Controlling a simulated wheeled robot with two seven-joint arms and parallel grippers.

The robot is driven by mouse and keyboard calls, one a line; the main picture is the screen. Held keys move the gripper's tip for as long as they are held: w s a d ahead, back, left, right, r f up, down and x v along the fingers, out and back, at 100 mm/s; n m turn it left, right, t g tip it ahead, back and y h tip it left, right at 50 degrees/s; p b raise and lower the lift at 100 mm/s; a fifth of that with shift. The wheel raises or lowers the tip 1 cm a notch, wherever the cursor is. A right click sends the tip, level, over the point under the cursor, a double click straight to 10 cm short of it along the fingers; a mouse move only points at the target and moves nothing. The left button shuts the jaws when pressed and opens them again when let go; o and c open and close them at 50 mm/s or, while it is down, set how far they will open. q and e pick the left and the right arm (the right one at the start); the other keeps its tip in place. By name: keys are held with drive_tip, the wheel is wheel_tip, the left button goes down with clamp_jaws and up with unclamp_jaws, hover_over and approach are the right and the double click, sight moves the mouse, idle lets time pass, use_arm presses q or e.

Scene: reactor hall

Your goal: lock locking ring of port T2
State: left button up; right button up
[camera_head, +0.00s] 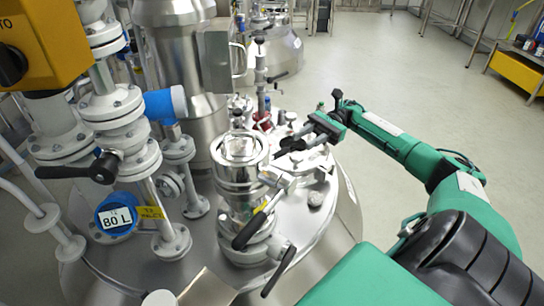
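A steel port with a round locking ring (239,174) stands on the vessel lid in the middle of the view. I take it to be port T2, but no T2 label is readable. A lever with a black and yellow grip (249,230) is at the port's lower right side. My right gripper (296,143) is to the right of the port's top, apart from the ring in the picture, with its dark fingers pointing left. Nothing shows held in it. The gap between its fingertips is too small to judge. My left gripper is not in view.
White valve piping with a black handle (103,167) and a blue 80 L tag (116,218) stands left of the port. A tall steel column (175,50) and small lid fittings (262,75) are behind it. Open floor (390,60) lies at the upper right.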

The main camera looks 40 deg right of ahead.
sight(275, 155)
drive_tip(key=a, duration=1.2)
clamp_jaws()
